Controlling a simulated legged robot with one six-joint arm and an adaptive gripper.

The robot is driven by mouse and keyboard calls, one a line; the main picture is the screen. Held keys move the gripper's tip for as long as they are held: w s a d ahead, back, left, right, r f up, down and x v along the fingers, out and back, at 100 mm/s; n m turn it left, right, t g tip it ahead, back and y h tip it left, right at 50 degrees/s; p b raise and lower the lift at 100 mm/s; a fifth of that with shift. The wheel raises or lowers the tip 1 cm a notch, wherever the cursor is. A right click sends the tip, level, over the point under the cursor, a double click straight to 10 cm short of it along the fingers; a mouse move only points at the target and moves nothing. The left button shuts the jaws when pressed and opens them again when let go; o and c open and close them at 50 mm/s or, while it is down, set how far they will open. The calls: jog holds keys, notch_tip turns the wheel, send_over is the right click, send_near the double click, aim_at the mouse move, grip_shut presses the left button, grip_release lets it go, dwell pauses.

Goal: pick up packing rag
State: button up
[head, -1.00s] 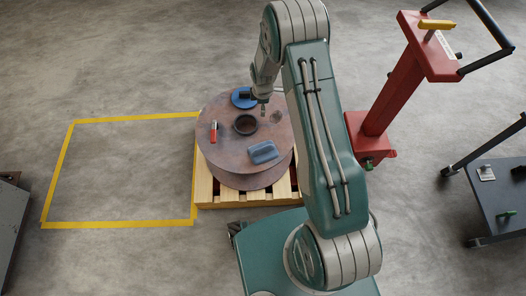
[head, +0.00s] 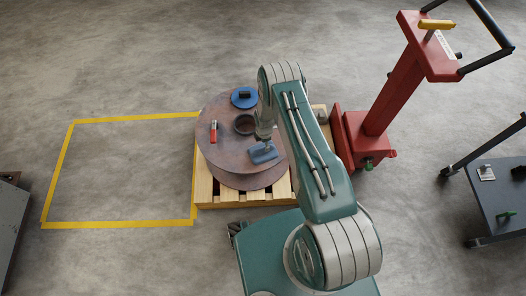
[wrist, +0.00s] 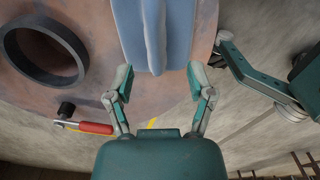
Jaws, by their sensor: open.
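The packing rag (head: 264,155) appears to be the folded blue-grey cloth on the near right part of the rusty steel reel's top. In the wrist view the cloth (wrist: 131,30) reaches in from the top edge, with a raised fold along its middle. My gripper (wrist: 159,70) is open, with one finger to each side of the cloth's near end. I cannot tell whether the fingers touch it. In the head view my gripper (head: 264,140) points down over the cloth and hides part of it.
The reel (head: 215,165) lies flat on a wooden pallet (head: 205,190). Its raised hub ring (head: 245,124), a red-handled tool (head: 213,131) and a blue disc with a dark grip (head: 243,97) are on top. A red post (head: 385,100) stands right. The yellow-marked floor (head: 120,172) is clear.

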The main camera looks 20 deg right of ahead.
aim_at(263, 148)
jog(key=shift+w+a+f, duration=0.15)
jog(key=shift+f, duration=1.35)
jog(key=shift+w+a+f, duration=0.1)
jog(key=shift+w+f, duration=0.05)
jog(key=shift+f, duration=1.35)
grip_shut()
